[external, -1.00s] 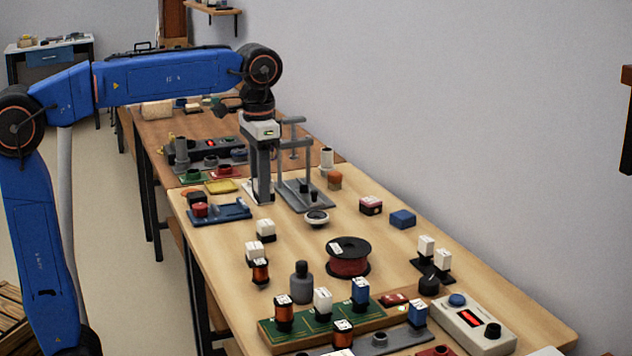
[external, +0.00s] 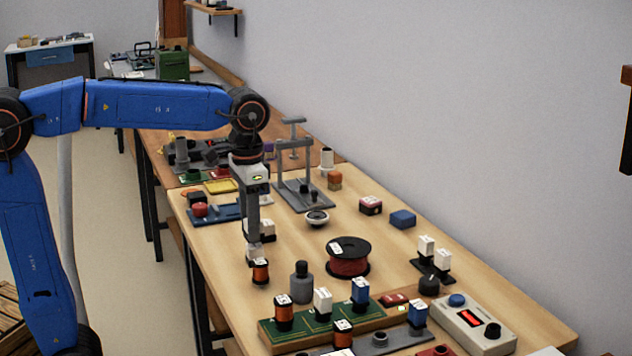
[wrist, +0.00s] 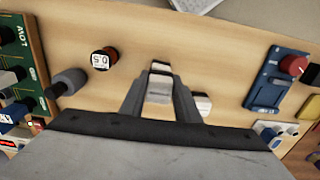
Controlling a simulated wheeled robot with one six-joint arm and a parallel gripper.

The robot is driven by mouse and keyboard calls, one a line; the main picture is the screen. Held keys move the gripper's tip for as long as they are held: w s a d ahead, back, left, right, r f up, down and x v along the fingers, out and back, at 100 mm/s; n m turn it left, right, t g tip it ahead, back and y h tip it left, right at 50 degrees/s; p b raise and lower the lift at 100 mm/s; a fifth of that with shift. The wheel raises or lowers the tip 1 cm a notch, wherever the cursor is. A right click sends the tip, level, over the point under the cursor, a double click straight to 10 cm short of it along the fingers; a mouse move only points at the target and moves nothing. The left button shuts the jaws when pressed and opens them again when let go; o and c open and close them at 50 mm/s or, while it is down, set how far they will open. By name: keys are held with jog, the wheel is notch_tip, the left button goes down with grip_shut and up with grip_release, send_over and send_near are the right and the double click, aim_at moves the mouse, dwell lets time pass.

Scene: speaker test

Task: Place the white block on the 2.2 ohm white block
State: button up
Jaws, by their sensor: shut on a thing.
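My gripper (external: 254,244) points down over the left front part of the table, shut on a white block (external: 254,254). In the wrist view the white block (wrist: 159,90) shows between the fingertips of my gripper (wrist: 161,82). I cannot tell if it is touching the table. Another white block (external: 267,230) stands close behind it; it also shows in the wrist view (wrist: 202,102), partly hidden by a finger. More white blocks stand on the green board (external: 322,301) and on a dark base at the right (external: 427,246). I cannot read a 2.2 ohm label on any.
A copper coil piece (external: 261,271) stands just in front of the held block. A dark grey bottle-like piece (external: 301,284) and a red wire spool (external: 348,258) stand to the right. A blue tray (external: 228,214) lies behind.

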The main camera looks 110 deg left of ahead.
jog(key=shift+f, duration=0.65)
jog(key=shift+f, duration=0.15)
jog(key=o, duration=1)
jog(key=shift+o, duration=0.2)
notch_tip(320, 180, up, 12)
jog(key=shift+r, duration=0.15)
jog(key=d+f+m+t, duration=0.15)
jog(key=d+f, duration=0.25)
jog(key=d, duration=0.7)
jog(key=s+d+f+m+t, duration=0.1)
jog(key=s+d+f+m, duration=0.2)
jog(key=d+f, duration=0.6)
jog(key=s+d+f+m+t, duration=0.2)
jog(key=s+d+f+m, duration=0.2)
jog(key=s+d+f, duration=0.3)
jog(key=d+f, duration=0.2)
jog(key=d, duration=0.2)
jog(key=shift+f, duration=0.3)
